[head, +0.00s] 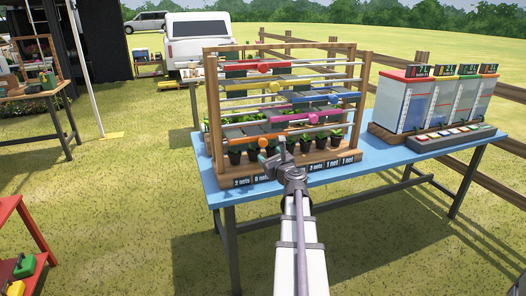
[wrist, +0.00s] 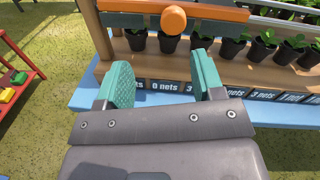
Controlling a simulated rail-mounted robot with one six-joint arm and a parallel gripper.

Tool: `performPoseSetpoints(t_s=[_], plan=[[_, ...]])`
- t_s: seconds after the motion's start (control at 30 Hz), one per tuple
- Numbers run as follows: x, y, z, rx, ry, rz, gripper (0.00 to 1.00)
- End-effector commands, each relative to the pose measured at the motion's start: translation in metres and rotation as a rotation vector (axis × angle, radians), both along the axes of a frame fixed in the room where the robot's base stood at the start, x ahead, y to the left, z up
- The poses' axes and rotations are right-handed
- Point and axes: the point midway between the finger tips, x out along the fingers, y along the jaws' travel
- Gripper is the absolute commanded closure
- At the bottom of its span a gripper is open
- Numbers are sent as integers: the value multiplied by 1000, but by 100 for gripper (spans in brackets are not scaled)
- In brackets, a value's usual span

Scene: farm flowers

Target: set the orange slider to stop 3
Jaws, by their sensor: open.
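The orange slider (head: 272,138) is the lowest of several coloured sliders on a wooden rack (head: 212,105). It sits on a rail left of the rack's middle. In the wrist view the orange slider (wrist: 215,12) is a long bar with a round orange knob (wrist: 173,19) at the top of the picture. My gripper (wrist: 162,65) has its two teal fingers spread apart, with nothing between them. The knob lies beyond the fingertips, roughly in line with the gap, and looks apart from them. In the head view my gripper (head: 272,157) is just below the slider.
Small potted plants (head: 235,155) stand in a row behind the fingers. Labels reading "0 nets" and the like (wrist: 165,86) line the base board. A blue table (head: 215,190) carries the rack. A box with several coloured columns (head: 428,100) stands to the right.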

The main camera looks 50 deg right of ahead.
Motion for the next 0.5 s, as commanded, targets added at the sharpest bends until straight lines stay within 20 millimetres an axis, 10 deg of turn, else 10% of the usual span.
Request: performPoseSetpoints(t_s=[0.5], plan=[[23, -24, 5, 201, -113, -74, 38]])
